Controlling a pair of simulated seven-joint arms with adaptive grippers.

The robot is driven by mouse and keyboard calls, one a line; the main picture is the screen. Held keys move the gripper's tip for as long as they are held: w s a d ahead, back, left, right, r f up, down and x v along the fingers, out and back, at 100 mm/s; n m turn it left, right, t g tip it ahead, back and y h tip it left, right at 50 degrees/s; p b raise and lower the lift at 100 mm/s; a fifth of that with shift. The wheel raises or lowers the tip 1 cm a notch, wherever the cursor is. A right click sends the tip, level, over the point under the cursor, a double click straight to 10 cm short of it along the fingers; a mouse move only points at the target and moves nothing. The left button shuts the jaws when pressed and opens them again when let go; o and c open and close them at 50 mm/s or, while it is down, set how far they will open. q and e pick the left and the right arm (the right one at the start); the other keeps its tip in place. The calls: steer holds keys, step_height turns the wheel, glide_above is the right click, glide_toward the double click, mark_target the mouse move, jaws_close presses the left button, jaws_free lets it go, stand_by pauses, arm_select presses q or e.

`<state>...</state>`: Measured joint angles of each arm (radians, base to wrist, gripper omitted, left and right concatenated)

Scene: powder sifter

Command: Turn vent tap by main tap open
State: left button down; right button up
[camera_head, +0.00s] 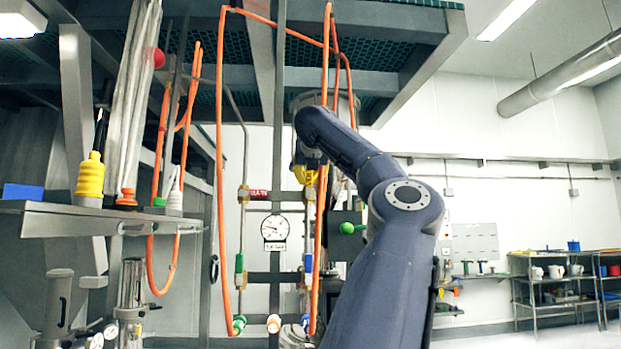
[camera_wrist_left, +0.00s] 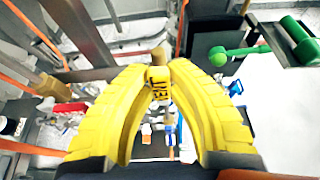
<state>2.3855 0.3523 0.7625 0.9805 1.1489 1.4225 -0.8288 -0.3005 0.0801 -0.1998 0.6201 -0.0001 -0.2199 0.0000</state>
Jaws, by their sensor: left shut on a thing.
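My left gripper (camera_head: 306,174) has yellow fingers and is raised among the pipes in the head view, partly hidden by my dark blue arm. In the left wrist view the fingertips (camera_wrist_left: 159,74) meet around a small yellow piece with dark lettering (camera_wrist_left: 158,90). I cannot tell whether this piece is the vent tap or the main tap. A green ball-ended handle (camera_head: 347,228) is to the right of the gripper and lower; it also shows in the left wrist view (camera_wrist_left: 218,57). My right gripper is not in view.
Orange hoses (camera_head: 221,180) hang around the gripper. A metal shelf (camera_head: 110,222) with a yellow bottle (camera_head: 90,176) is at left. Racks (camera_head: 555,285) stand far right.

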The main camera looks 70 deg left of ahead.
arm_select(q)
steer(key=shift+s, duration=0.1)
stand_by(0.4)
steer(key=c, duration=1.3)
jaws_free()
steer(key=v, duration=1.2)
